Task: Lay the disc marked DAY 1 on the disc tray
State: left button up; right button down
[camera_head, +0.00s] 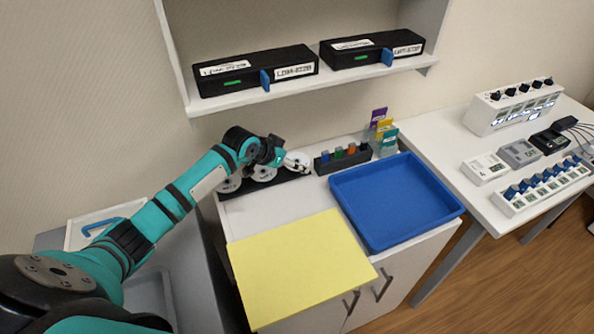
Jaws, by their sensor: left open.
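Several white discs stand or lie in a row on a black holder (270,185) at the back left of the white cabinet. The left disc (230,184), the middle disc (263,174) and the right disc (299,157) show. Their markings are too small to read, so I cannot tell which is DAY 1. My left gripper (294,165) is open at the right disc and partly hides it; I cannot tell whether they touch. A blue tray (357,212) lies empty on the cabinet's right; I cannot tell whether it is the disc tray. My right gripper is not in view.
A yellow mat (295,268) covers the cabinet's front left. A black box of coloured items (342,160) and upright coloured cards (385,132) stand behind the blue tray. Two black cases (255,72) rest on the shelf above. A device table (450,140) stands right.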

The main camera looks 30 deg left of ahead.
pick_arm(q)
jog(key=shift+w+d+f, duration=0.15)
jog(key=shift+w+f, duration=0.2)
jog(key=shift+f, duration=0.15)
jog(key=shift+w+f+b, duration=0.2)
jog(key=shift+w+b, duration=0.1)
jog(key=shift+w+f, duration=0.15)
jog(key=shift+f, duration=0.05)
jog(key=shift+w+d, duration=0.1)
jog(key=shift+c, duration=0.9)
jog(key=c, duration=0.5)
notch_tip(320, 180, up, 4)
jog(key=p, duration=0.4)
jog(key=shift+f, duration=0.3)
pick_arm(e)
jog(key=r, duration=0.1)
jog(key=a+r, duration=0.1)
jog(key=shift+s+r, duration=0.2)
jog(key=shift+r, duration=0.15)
